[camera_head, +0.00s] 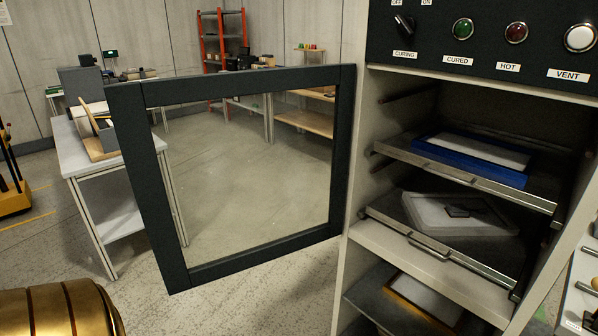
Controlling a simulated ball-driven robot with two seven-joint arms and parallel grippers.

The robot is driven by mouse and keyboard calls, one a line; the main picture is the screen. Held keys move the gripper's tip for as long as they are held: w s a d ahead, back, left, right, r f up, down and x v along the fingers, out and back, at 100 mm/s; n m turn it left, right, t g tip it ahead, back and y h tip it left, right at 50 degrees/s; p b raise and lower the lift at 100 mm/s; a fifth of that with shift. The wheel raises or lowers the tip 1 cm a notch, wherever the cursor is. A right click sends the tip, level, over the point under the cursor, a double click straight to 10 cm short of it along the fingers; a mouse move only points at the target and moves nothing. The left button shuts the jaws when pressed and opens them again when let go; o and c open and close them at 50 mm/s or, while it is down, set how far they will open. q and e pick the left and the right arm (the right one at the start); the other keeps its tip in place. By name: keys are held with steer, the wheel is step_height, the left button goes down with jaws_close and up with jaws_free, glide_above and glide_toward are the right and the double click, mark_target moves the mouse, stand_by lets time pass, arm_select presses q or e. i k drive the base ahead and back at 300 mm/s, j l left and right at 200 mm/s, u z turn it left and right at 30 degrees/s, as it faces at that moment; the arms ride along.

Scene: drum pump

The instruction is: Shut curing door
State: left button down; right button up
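The curing door (344,150) is a dark square frame around a clear pane. It stands wide open, swung out to the left from the left front edge of the curing cabinet (362,130). The cabinet's opening is uncovered, with its shelves in plain sight. I see no handle on the door. Neither of my grippers is in view.
A blue-framed screen (470,158) lies on the upper shelf and a grey-framed one (455,214) on the lower shelf. The control panel (485,42) is above. A white table (110,155) stands behind the door at left. A rounded gold shape (60,308) fills the lower left corner.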

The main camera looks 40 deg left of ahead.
mark_target(127, 102)
steer(key=j+z, duration=0.15)
steer(key=j, duration=0.45)
steer(key=k+j+z, duration=0.1)
steer(key=j, duration=0.45)
steer(key=j+z, duration=0.15)
steer(key=j, duration=0.4)
steer(key=k+j+z, duration=0.15)
steer(key=j, duration=0.4)
steer(key=k+j+z, duration=0.1)
steer(key=j, duration=0.45)
steer(key=k+j+z, duration=0.15)
steer(key=j, duration=0.4)
steer(key=k+j+z, duration=0.15)
steer(key=j, duration=0.35)
steer(key=k+j+z, duration=0.1)
steer(key=k+j, duration=0.2)
steer(key=j, duration=0.15)
steer(key=k+j+z, duration=0.4)
